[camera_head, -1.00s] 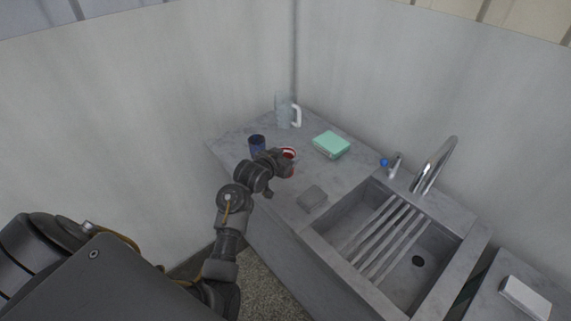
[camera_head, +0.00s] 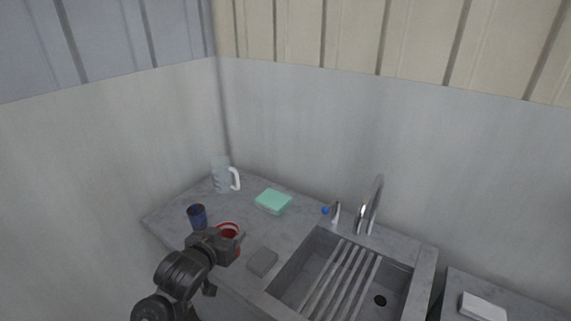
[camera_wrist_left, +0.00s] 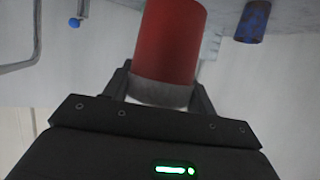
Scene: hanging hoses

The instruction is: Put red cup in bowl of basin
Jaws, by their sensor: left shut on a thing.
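The red cup (camera_head: 229,230) is at the left part of the counter, its rim and upper side showing in the head view, the rest partly behind my left gripper (camera_head: 238,246). In the left wrist view the red cup (camera_wrist_left: 171,45) is between the two fingers (camera_wrist_left: 160,88), which are shut on it. I cannot tell whether it touches the counter. The basin bowl (camera_head: 392,272) is sunk into the counter to the right of the cup, with several slats across its left part and a dark drain hole. My right gripper is not in view.
A dark blue cup (camera_head: 197,217) stands left of the red cup. A clear jug (camera_head: 221,177) and a green box (camera_head: 273,201) stand behind. A grey block (camera_head: 262,262) lies between cup and basin. A faucet (camera_head: 371,205) rises behind the basin. A white block (camera_head: 482,307) is far right.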

